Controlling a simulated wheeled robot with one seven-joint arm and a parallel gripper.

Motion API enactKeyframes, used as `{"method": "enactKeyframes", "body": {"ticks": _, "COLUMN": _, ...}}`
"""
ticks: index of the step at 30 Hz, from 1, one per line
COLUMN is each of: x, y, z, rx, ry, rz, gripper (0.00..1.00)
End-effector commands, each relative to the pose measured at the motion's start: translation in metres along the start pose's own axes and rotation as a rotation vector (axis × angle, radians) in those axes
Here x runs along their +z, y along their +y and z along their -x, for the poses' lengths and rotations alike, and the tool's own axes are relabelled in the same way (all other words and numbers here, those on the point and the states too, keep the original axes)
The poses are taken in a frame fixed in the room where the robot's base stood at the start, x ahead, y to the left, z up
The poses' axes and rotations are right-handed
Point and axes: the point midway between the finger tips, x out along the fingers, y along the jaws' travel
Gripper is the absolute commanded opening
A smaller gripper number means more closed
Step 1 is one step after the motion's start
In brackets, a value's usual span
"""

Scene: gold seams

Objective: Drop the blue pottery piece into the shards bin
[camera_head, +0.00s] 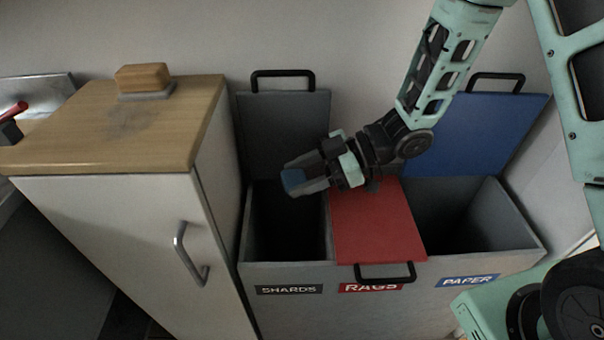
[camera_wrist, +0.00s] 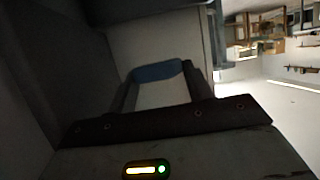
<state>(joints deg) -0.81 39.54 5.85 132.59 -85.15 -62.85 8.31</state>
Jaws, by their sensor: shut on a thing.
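The blue pottery piece (camera_head: 293,181) is held between the fingertips of my gripper (camera_head: 305,178). The piece (camera_wrist: 158,71) also shows in the wrist view, between both fingers (camera_wrist: 160,88). In the head view it hangs over the open shards bin (camera_head: 290,228), near the bin's right side. The shards bin has a grey front with a "SHARDS" label. Its grey lid (camera_head: 283,130) stands raised at the back. The bin's inside is dark and its floor cannot be made out.
The rags bin's red lid (camera_head: 375,222) is shut, below my wrist. The paper bin (camera_head: 465,222) is open, its blue lid (camera_head: 475,130) raised. A white cabinet (camera_head: 130,240) with a wooden top stands close at left, with a wooden block (camera_head: 143,77) on it.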

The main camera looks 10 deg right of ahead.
Motion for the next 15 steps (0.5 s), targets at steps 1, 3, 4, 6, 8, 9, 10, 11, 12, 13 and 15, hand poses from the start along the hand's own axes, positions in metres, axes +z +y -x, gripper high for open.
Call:
{"method": "enactKeyframes", "body": {"ticks": 1, "x": 0.0046, "y": 0.0, "z": -0.002, "rx": 0.0, "ry": 0.0, "rz": 0.0, "gripper": 0.28}}
{"method": "enactKeyframes", "body": {"ticks": 3, "x": 0.0049, "y": 0.0, "z": -0.0021, "rx": 0.0, "ry": 0.0, "rz": 0.0, "gripper": 0.28}}
{"method": "enactKeyframes", "body": {"ticks": 4, "x": 0.0047, "y": 0.0, "z": -0.002, "rx": 0.0, "ry": 0.0, "rz": 0.0, "gripper": 0.28}}
{"method": "enactKeyframes", "body": {"ticks": 6, "x": 0.0039, "y": 0.0001, "z": -0.0017, "rx": 0.0, "ry": 0.0, "rz": 0.0, "gripper": 0.28}}
{"method": "enactKeyframes", "body": {"ticks": 8, "x": 0.0036, "y": 0.0, "z": -0.0016, "rx": 0.0, "ry": 0.0, "rz": 0.0, "gripper": 0.28}}
{"method": "enactKeyframes", "body": {"ticks": 9, "x": 0.0036, "y": 0.0, "z": -0.0016, "rx": 0.0, "ry": 0.0, "rz": 0.0, "gripper": 0.28}}
{"method": "enactKeyframes", "body": {"ticks": 10, "x": 0.0036, "y": 0.0, "z": -0.0016, "rx": 0.0, "ry": 0.0, "rz": 0.0, "gripper": 0.53}}
{"method": "enactKeyframes", "body": {"ticks": 11, "x": 0.0036, "y": 0.0, "z": -0.0016, "rx": 0.0, "ry": 0.0, "rz": 0.0, "gripper": 0.62}}
{"method": "enactKeyframes", "body": {"ticks": 12, "x": 0.0036, "y": 0.0, "z": -0.0016, "rx": 0.0, "ry": 0.0, "rz": 0.0, "gripper": 0.73}}
{"method": "enactKeyframes", "body": {"ticks": 13, "x": 0.0036, "y": 0.0, "z": -0.0016, "rx": 0.0, "ry": 0.0, "rz": 0.0, "gripper": 0.76}}
{"method": "enactKeyframes", "body": {"ticks": 15, "x": 0.0037, "y": 0.0, "z": -0.0016, "rx": 0.0, "ry": 0.0, "rz": 0.0, "gripper": 0.76}}
